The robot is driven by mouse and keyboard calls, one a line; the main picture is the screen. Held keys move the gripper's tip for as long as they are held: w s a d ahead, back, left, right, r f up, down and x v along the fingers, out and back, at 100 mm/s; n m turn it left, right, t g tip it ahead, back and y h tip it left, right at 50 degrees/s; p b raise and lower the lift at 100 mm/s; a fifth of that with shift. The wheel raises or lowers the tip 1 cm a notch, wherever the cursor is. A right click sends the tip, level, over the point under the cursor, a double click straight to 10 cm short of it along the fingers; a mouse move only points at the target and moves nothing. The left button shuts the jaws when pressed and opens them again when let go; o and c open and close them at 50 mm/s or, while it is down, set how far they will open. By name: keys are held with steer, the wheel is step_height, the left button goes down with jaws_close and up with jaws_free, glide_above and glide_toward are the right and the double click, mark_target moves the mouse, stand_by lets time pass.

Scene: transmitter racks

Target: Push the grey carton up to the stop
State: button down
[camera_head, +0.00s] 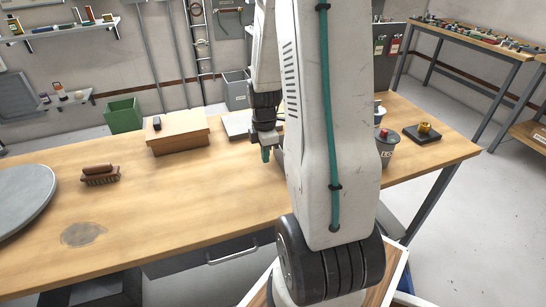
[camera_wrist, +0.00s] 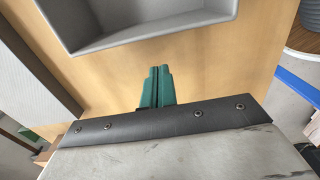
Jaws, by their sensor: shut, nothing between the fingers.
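My gripper (camera_head: 267,153) points down just above the wooden table, its green fingers shut and empty. In the wrist view its green fingertips (camera_wrist: 160,75) stand apart from the things around them. A pale grey, flat-topped box (camera_head: 238,124) lies behind it to the left in the head view, partly hidden by my arm. A pale grey, box-like shape (camera_wrist: 35,75) stands at the left of the wrist view, cut by the frame; it may be the carton. I cannot clearly identify the stop.
A hollow grey tray (camera_wrist: 150,28) lies beyond the fingertips. A brown box (camera_head: 178,134), a brush (camera_head: 99,175) and a round grey plate (camera_head: 22,200) stand left on the table. A grey pot (camera_head: 386,150) and a dark block (camera_head: 422,134) stand right. The table's front left is mostly clear.

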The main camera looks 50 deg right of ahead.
step_height(320, 180, up, 8)
steer(key=shift+s+f, duration=0.1)
steer(key=c, duration=1.8)
jaws_free()
steer(key=shift+o, duration=1.2)
steer(key=shift+a+r, duration=0.3)
steer(key=s+a+r+m, duration=0.3)
steer(key=s+a+r, duration=0.1)
steer(key=a, duration=0.4)
steer(key=s+a+r+m, duration=0.4)
steer(key=s+a+r, duration=0.1)
steer(key=a, duration=0.4)
steer(key=s+a+r+m+t, duration=0.1)
steer(key=s+a+r+m, duration=0.3)
steer(key=a, duration=0.4)
steer(key=shift+s+a+r, duration=0.4)
steer(key=shift+s+r, duration=0.3)
steer(key=shift+r, duration=0.2)
